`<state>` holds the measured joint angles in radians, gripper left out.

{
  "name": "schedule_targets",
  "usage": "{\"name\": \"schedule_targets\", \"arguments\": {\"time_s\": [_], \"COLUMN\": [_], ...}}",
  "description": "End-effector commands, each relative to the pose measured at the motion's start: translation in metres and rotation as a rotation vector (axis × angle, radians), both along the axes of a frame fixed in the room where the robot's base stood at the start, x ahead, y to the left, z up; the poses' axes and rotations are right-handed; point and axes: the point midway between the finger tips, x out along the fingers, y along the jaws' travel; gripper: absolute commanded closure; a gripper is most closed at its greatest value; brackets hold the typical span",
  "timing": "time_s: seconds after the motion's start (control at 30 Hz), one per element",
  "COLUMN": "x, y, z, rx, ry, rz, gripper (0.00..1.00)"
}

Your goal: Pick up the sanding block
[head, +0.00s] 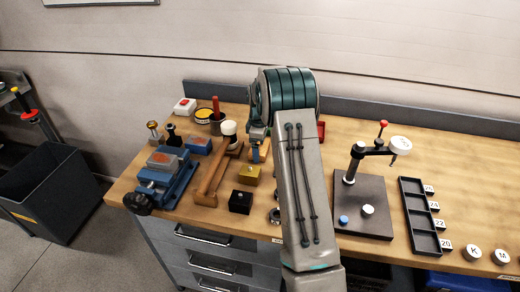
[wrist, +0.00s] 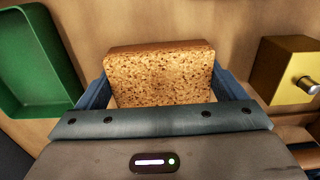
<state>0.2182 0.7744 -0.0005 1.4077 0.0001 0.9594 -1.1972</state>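The sanding block, a speckled tan cork block (wrist: 158,78), sits between the two blue fingers of my gripper (wrist: 160,90) in the wrist view. The fingers lie along its left and right sides with no clear gap, so my gripper looks shut on it. In the head view my gripper (head: 258,138) is low over the workbench, behind the gold cube, and my arm hides much of that area. I cannot tell whether the block still touches the bench top.
A gold cube with a knob (wrist: 291,70) is right of the block and a green tray (wrist: 38,62) left in the wrist view. A dial-gauge stand (head: 362,205) is to the right.

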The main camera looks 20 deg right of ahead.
Motion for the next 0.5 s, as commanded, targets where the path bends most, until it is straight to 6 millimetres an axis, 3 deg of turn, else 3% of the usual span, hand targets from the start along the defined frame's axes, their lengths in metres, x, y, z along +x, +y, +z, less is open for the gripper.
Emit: {"name": "schedule_targets", "arguments": {"time_s": [0.33,0.5], "x": [0.000,0.001], "y": [0.000,-0.001], "z": [0.003,0.024], "rx": [0.000,-0.001], "ry": [-0.001,-0.005], "rz": [0.000,-0.001], "gripper": [0.32,0.32]}}
